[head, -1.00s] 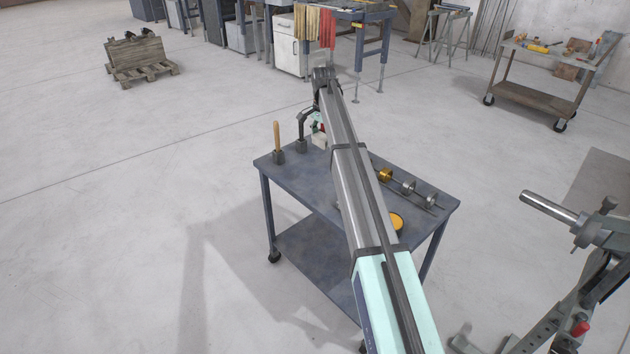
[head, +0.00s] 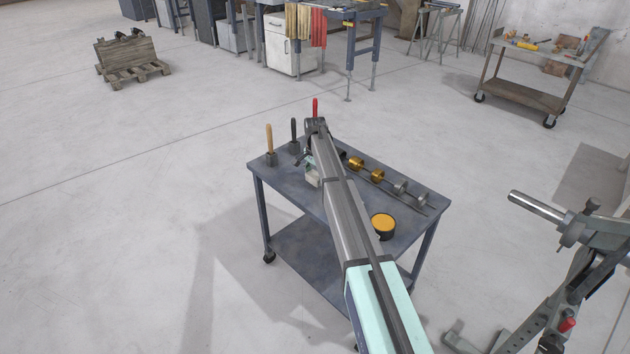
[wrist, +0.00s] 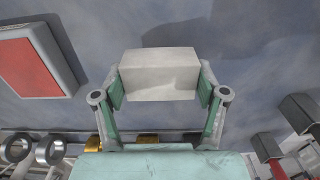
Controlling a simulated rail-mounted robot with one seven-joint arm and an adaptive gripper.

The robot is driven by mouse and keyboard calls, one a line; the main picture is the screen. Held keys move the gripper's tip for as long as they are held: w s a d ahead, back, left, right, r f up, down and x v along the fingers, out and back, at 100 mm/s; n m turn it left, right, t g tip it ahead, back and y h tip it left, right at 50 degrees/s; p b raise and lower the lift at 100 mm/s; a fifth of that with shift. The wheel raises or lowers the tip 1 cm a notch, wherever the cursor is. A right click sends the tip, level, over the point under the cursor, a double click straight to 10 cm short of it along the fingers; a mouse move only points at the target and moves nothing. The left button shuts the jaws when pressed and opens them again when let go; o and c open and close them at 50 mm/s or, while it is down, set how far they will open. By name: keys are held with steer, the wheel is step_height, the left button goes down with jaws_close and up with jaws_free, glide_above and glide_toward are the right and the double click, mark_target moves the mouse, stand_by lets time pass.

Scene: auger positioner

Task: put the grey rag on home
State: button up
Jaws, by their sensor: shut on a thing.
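The grey rag shows as a pale grey block (wrist: 158,74) between the fingers of my gripper (wrist: 160,82) in the wrist view. My gripper is shut on it from both sides. In the head view the block (head: 313,178) hangs at the end of my arm over the back left part of the blue-grey cart top (head: 290,190). I cannot tell whether it touches the top. I see no mark that names home.
A row of gold and silver collars (head: 378,176) lies along the cart's back right. An orange-topped round tin (head: 383,226) stands near the right front. Upright handles, one wooden (head: 270,140), one dark (head: 294,131) and one red (head: 315,107), stand at the far left edge.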

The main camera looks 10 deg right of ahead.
mark_target(315, 175)
steer(key=shift+f, duration=1.2)
steer(key=shift+f, duration=0.2)
steer(key=o, duration=1.1)
step_height(315, 175, up, 12)
steer(key=shift+r+b, duration=0.2)
steer(key=shift+b, duration=0.95)
